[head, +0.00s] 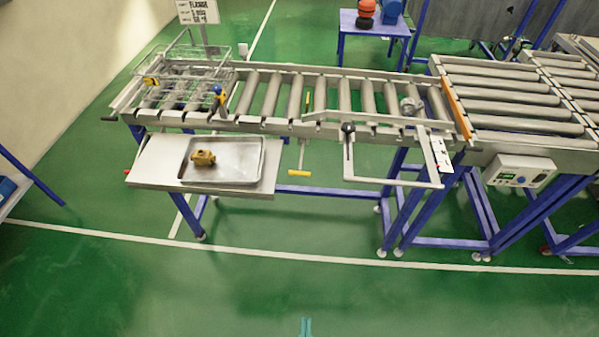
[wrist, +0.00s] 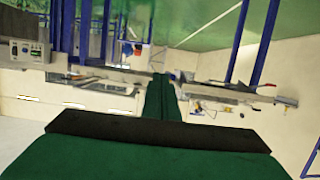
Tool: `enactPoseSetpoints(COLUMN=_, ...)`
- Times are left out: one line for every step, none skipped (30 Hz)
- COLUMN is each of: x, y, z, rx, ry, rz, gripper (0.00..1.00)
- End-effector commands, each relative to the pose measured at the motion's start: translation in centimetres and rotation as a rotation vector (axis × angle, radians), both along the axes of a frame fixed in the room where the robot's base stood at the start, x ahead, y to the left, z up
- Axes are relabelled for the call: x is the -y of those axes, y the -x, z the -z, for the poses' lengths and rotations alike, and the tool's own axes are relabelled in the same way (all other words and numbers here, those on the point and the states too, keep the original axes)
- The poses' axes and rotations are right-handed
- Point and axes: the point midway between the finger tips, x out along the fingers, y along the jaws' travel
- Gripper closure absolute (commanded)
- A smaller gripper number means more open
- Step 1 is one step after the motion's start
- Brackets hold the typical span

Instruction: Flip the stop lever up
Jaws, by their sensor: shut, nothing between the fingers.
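A roller conveyor (head: 270,125) runs across the head view. A lever with a yellow grip (head: 299,173) hangs down from its front side, on a thin rod. To its right a black knob (head: 347,128) sits on a grey bracket (head: 392,181) at the conveyor's front rail. I cannot tell for sure which one is the stop lever. My gripper (head: 305,327) shows as a small teal tip at the bottom edge, shut and empty, well in front of the conveyor and touching nothing. In the wrist view its dark green body (wrist: 160,100) fills the lower middle.
A side shelf holds a metal tray (head: 222,160) with a brass-coloured part (head: 203,158). A wire basket (head: 185,80) stands on the conveyor's left end. A control box (head: 519,171) is at the right. Blue legs stand below; the green floor (head: 300,280) in front is clear.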

Motion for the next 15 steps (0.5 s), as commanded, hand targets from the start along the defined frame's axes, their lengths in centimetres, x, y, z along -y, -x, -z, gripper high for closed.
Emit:
enactPoseSetpoints(x=-0.1, y=-1.4, z=0.0, rx=0.003, ry=0.003, rz=-0.005, gripper=1.0)
enactPoseSetpoints(x=-0.1, y=-2.1, z=0.1, rx=0.0, ry=0.005, rz=-0.006, gripper=1.0)
enactPoseSetpoints(x=-0.1, y=-3.0, z=0.3, rx=-0.004, ry=0.007, rz=-0.009, gripper=1.0)
enactPoseSetpoints(x=-0.2, y=-3.7, z=0.4, rx=-0.007, ry=0.008, rz=-0.011, gripper=1.0)
enactPoseSetpoints(x=-0.2, y=-4.4, z=0.4, rx=-0.01, ry=0.009, rz=-0.013, gripper=1.0)
enactPoseSetpoints(x=-0.3, y=-5.3, z=0.5, rx=-0.014, ry=0.011, rz=-0.015, gripper=1.0)
enactPoseSetpoints(x=-0.3, y=-6.0, z=0.6, rx=-0.018, ry=0.013, rz=-0.016, gripper=1.0)
enactPoseSetpoints(x=-0.4, y=-6.7, z=0.6, rx=-0.021, ry=0.013, rz=-0.018, gripper=1.0)
enactPoseSetpoints(x=-0.4, y=-7.6, z=0.6, rx=-0.025, ry=0.014, rz=-0.019, gripper=1.0)
enactPoseSetpoints(x=-0.5, y=-8.3, z=0.5, rx=-0.028, ry=0.015, rz=-0.019, gripper=1.0)
enactPoseSetpoints(x=-0.5, y=-9.0, z=0.5, rx=-0.031, ry=0.016, rz=-0.02, gripper=1.0)
enactPoseSetpoints(x=-0.6, y=-9.9, z=0.4, rx=-0.036, ry=0.017, rz=-0.021, gripper=1.0)
enactPoseSetpoints(x=-0.6, y=-10.5, z=0.4, rx=-0.039, ry=0.018, rz=-0.022, gripper=1.0)
enactPoseSetpoints(x=-0.7, y=-11.2, z=0.3, rx=-0.042, ry=0.018, rz=-0.023, gripper=1.0)
enactPoseSetpoints(x=-0.8, y=-12.1, z=0.1, rx=-0.046, ry=0.021, rz=-0.023, gripper=1.0)
